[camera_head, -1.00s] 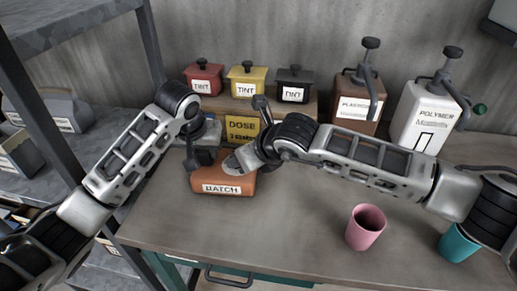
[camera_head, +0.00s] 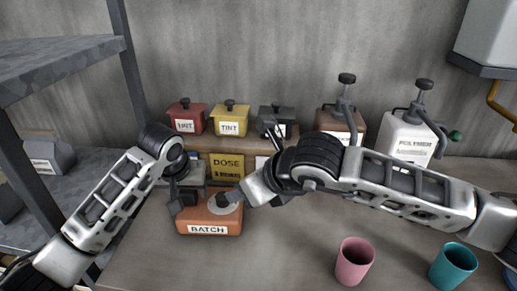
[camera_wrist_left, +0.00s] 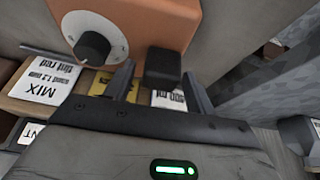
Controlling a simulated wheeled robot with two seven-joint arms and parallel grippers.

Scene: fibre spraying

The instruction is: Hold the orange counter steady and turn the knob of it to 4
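The orange counter (camera_head: 190,222), labelled BATCH, stands on the table at the centre left. Its dark knob shows in the left wrist view (camera_wrist_left: 95,46), on a pale dial (camera_wrist_left: 117,28). No finger touches the knob there. My left gripper (camera_head: 180,197) points down at the counter's left side. In the left wrist view its two fingers (camera_wrist_left: 160,88) are apart, with a black block (camera_wrist_left: 163,66) at the counter's edge between or just beyond them.
Red (camera_head: 186,116), yellow (camera_head: 229,118) and dark (camera_head: 277,117) tint tins stand behind, above a yellow DOSE label (camera_head: 227,164). Two pump bottles (camera_head: 340,128) (camera_head: 405,140) stand back right. Pink (camera_head: 355,262) and teal (camera_head: 452,265) cups stand front right. Metal shelving (camera_head: 60,62) is at left.

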